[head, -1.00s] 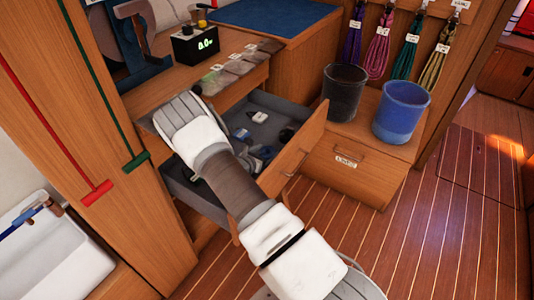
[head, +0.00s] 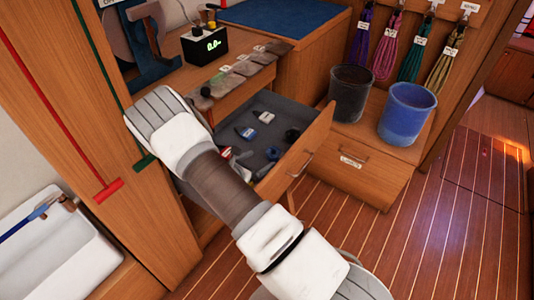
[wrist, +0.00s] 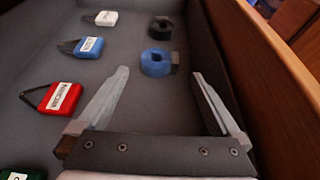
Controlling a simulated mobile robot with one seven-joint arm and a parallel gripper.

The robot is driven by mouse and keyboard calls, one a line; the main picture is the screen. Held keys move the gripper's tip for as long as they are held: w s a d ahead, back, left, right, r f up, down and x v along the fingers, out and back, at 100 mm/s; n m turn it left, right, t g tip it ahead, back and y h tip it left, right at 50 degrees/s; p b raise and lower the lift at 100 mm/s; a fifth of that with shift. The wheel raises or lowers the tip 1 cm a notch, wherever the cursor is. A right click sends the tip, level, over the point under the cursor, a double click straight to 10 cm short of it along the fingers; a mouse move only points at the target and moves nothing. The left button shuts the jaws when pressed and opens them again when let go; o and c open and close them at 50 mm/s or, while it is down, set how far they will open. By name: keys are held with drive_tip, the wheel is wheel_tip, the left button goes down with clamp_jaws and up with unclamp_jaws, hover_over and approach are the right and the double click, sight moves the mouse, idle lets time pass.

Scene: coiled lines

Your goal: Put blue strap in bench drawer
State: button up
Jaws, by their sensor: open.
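The bench drawer (head: 308,152) is pulled open. A blue coiled strap (wrist: 157,71) lies on its grey floor, beside a black coil (wrist: 162,32). The blue coil also shows small in the head view (head: 272,154), near the drawer front. My gripper (wrist: 160,74) is open over the drawer. Its two fingers are apart with nothing between them, and the blue coil shows just beyond the fingertips. I cannot tell the height of the fingers above the drawer floor.
Red (wrist: 63,97), blue (wrist: 88,47) and white (wrist: 106,18) tagged pieces lie left in the drawer. A black bin (head: 350,92) and a blue bin (head: 407,113) stand right of it. Several coiled lines hang behind.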

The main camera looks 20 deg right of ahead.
drive_tip(key=shift+v, duration=1.3)
